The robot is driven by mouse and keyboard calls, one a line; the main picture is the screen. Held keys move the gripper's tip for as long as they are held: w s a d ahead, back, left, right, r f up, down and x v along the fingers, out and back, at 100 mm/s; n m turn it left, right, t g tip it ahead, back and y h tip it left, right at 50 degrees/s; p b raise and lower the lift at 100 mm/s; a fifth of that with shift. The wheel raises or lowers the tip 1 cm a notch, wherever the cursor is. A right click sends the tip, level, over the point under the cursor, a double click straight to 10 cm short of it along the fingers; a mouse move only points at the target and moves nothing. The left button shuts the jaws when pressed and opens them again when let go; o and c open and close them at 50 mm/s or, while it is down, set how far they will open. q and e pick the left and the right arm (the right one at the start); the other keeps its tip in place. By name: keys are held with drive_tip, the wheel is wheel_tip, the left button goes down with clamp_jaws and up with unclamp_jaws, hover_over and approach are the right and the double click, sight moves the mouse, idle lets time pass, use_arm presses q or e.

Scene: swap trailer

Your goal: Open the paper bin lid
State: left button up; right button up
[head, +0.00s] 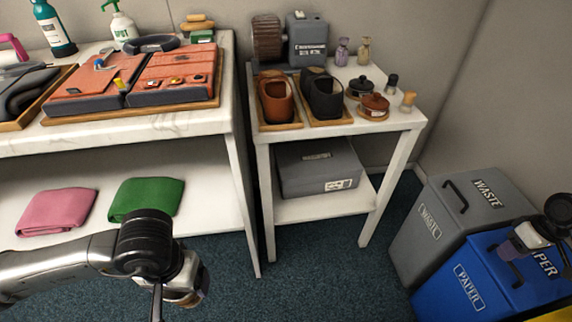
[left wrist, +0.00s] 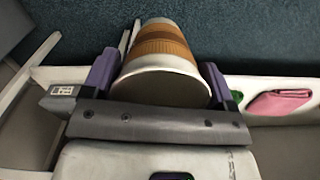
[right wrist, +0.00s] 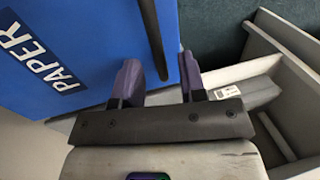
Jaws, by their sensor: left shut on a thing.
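The blue paper bin (head: 455,287) stands at the right in the head view, its lid (head: 545,265) down, with a dark bar handle. In the right wrist view the blue lid (right wrist: 90,30) fills the upper left and the handle (right wrist: 152,40) runs down toward the gap between my fingers. My right gripper (right wrist: 160,82) is open at the handle, with a finger on either side of its near end; contact cannot be told. It is over the bin in the head view (head: 513,248). My left gripper (left wrist: 160,75) is shut on a paper cup (left wrist: 163,50) with an orange-brown sleeve.
A grey waste bin (head: 425,215) stands beside the paper bin, and a yellow edge (head: 555,315) shows at the bottom right corner. A white side table (head: 340,130) holds shoes, jars and a grey box. A long white table (head: 130,135) is at the left. Carpet (head: 320,265) is clear between.

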drive_tip(key=shift+a+f, duration=0.1)
drive_tip(key=shift+f, duration=0.3)
clamp_jaws()
drive_tip(key=shift+r, duration=0.1)
idle(0.3)
